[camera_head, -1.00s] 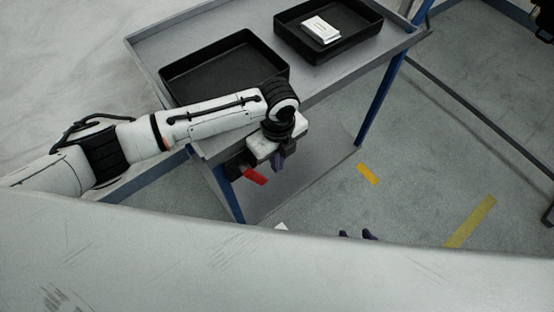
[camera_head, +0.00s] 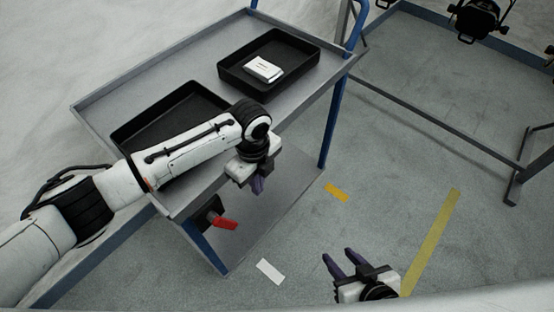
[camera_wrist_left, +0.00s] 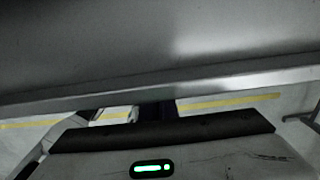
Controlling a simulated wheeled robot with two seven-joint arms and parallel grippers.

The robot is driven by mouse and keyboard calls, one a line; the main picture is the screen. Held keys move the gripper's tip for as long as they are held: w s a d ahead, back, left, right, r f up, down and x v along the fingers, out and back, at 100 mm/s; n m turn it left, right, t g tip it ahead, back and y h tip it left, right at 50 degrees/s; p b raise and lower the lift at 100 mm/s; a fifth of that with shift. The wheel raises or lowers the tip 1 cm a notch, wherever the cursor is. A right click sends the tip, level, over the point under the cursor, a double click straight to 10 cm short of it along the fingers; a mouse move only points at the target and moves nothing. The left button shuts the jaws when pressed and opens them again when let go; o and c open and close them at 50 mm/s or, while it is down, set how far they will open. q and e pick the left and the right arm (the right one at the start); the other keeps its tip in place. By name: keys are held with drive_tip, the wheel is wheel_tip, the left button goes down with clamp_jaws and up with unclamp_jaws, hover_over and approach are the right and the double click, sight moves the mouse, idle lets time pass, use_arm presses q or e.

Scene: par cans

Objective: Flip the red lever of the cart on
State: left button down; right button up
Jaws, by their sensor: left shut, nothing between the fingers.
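The red lever (camera_head: 226,223) sticks out to the right from a dark mount (camera_head: 205,213) at the near corner of the grey cart (camera_head: 290,135), below its top tray. My left gripper (camera_head: 257,187) is above and to the right of the lever in the head view, apart from it. It is shut and empty, pointing down beside the cart's near edge. My right gripper (camera_head: 340,264) is low in the head view, over the floor, with its two purple fingers spread and nothing between them. The left wrist view shows grey cart metal (camera_wrist_left: 160,45) close by; the lever does not show there.
Two black trays lie on the cart top: a nearer one (camera_head: 122,134), partly hidden by my left arm, and a farther one (camera_head: 308,52) holding a white box (camera_head: 263,69). Blue posts (camera_head: 330,125) support the cart.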

use_arm(q)
drive_tip(key=w+d+r+b, duration=0.2)
drive_tip(key=w+d+r, duration=0.1)
drive_tip(key=w+d, duration=0.2)
drive_tip(key=shift+w+d+b, duration=0.3)
drive_tip(key=shift+w+b, duration=0.05)
drive_tip(key=shift+w, duration=0.1)
